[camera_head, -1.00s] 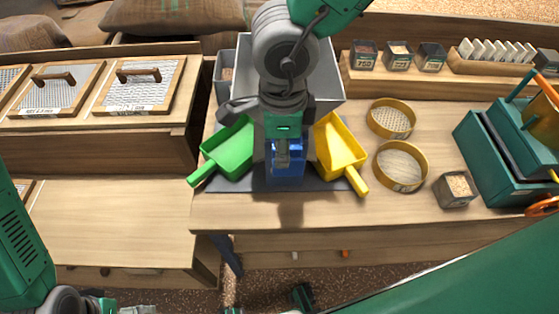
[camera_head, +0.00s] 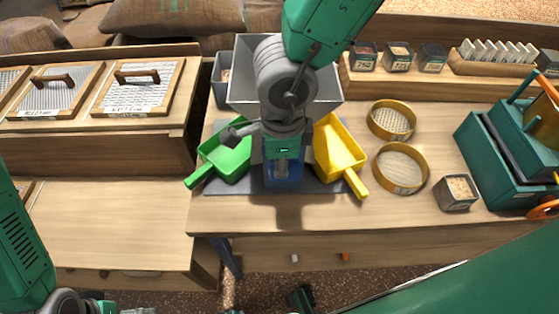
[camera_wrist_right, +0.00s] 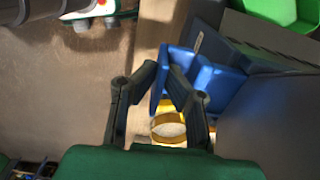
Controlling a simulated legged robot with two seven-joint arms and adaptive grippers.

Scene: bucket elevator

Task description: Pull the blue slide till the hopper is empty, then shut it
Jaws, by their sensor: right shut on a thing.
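The grey hopper (camera_head: 241,82) stands at the back of the workbench, partly behind my right arm. Its inside is largely hidden, so I cannot tell how full it is. The blue slide (camera_head: 270,178) is below and in front of it, between the green and yellow scoops. My right gripper (camera_head: 283,169) is over the slide. In the right wrist view, the fingers (camera_wrist_right: 164,76) close on the upright blue edge of the slide (camera_wrist_right: 213,83).
A green scoop (camera_head: 226,157) and a yellow scoop (camera_head: 338,153) flank the slide closely. Two round sieves (camera_head: 402,187), a small grain box (camera_head: 456,193) and a teal machine (camera_head: 500,168) are to the right. The left bench front (camera_head: 105,220) is clear.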

